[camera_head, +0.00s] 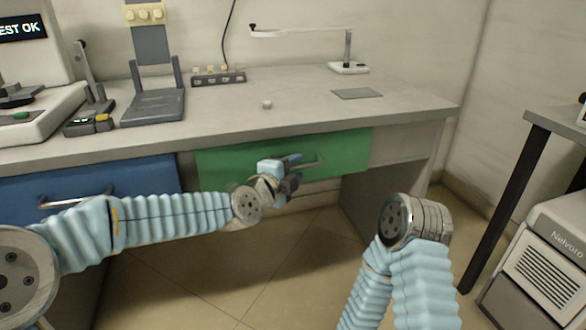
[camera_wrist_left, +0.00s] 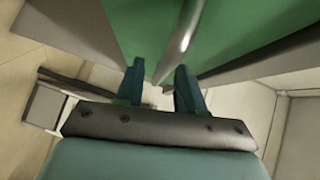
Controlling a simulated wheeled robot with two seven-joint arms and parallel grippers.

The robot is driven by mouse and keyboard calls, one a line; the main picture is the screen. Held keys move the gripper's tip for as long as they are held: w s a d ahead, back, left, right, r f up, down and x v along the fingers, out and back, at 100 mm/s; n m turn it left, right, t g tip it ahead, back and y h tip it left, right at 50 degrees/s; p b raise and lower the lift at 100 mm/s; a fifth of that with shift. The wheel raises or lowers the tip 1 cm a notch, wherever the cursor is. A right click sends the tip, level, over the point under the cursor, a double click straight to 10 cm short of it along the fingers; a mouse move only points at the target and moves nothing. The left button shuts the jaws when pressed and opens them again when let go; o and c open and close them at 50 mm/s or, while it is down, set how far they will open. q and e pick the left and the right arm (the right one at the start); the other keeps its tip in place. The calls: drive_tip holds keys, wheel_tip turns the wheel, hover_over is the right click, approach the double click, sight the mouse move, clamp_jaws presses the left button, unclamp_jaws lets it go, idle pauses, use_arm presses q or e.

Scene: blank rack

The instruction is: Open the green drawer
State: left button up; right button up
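The green drawer (camera_head: 228,166) is under the bench top in the head view, and its front looks flush with the bench. Its metal bar handle (camera_head: 314,162) is partly hidden by my left gripper (camera_head: 292,173), which is at the drawer front. In the left wrist view the left gripper (camera_wrist_left: 160,88) has its two dark fingers apart. The handle (camera_wrist_left: 182,35) runs down toward the gap between them, with the green drawer front (camera_wrist_left: 235,35) behind. I cannot tell whether the fingers touch the handle. My right arm is at the lower right; its gripper does not show.
A blue drawer (camera_head: 140,178) with its own handle is to the left. A dark-legged table (camera_head: 530,150) and a grey unit (camera_head: 545,260) stand at the right.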

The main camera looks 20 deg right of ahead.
use_arm(q)
clamp_jaws()
drive_tip(key=shift+s, duration=0.1)
